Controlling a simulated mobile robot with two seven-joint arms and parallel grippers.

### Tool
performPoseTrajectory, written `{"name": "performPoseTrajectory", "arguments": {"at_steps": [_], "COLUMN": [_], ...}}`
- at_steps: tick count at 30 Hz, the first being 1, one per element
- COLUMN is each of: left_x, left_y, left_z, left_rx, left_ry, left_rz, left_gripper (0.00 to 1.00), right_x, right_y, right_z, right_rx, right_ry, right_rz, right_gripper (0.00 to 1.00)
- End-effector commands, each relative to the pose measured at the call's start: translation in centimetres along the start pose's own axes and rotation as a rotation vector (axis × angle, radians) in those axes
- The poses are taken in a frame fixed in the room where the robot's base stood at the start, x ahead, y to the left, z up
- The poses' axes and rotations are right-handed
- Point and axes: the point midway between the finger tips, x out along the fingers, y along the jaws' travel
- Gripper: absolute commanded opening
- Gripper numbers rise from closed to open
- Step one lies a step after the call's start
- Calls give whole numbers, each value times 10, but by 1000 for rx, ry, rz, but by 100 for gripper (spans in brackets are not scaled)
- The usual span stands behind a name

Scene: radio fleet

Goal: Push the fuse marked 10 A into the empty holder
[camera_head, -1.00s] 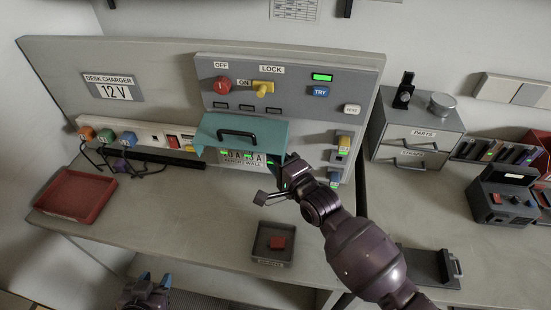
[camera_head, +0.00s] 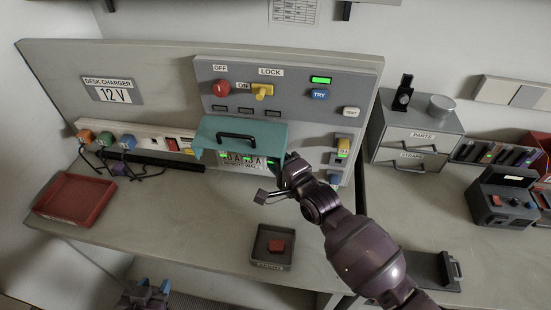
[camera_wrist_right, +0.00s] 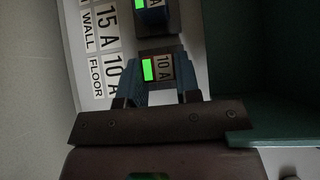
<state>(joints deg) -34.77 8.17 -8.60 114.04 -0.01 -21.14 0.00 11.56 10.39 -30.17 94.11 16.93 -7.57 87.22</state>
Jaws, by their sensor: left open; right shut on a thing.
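The fuse marked 10 A (camera_wrist_right: 165,68) shows in the right wrist view, with a lit green patch beside its marking. My right gripper (camera_wrist_right: 155,78) is shut on it, one blue finger on each side. The fuse is at the labelled panel, in line with a dark holder; how deep it sits is hidden. In the head view my right gripper (camera_head: 284,171) is just below the right end of the raised teal cover (camera_head: 270,132). My left gripper (camera_head: 147,294) is open and empty, low at the bottom edge, in front of the bench.
Another holder (camera_wrist_right: 155,18) is close beside the gripped fuse. The teal cover's wall (camera_wrist_right: 265,55) is close on the right in the wrist view. A dark tray (camera_head: 272,265) with a red piece and a red tray (camera_head: 52,214) stand on the bench; the surface between them is clear.

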Motion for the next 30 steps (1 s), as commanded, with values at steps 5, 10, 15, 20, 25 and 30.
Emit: {"name": "performPoseTrajectory", "arguments": {"at_steps": [5, 10, 15, 20, 25, 30], "left_x": [0, 1, 2, 3, 3, 3], "left_y": [0, 0, 0, 0, 0, 0], "left_z": [0, -2, -4, -6, -6, -6], "left_rx": [0, 0, 1, 1, 1, 1], "left_ry": [0, 3, 7, 10, 11, 10], "left_rz": [0, 0, 1, 2, 2, 2], "left_gripper": [43, 43, 43, 43, 43, 43], "right_x": [0, 1, 1, 2, 2, 2], "right_y": [0, 0, 0, 0, 0, 0], "right_z": [0, -1, -1, -2, -2, -2], "right_rx": [0, 0, 0, -1, -1, -1], "right_ry": [0, 0, 0, 0, 0, 0], "right_rz": [0, 0, 0, 0, -1, 0], "right_gripper": [0, 0, 0, 0, 47, 60]}}
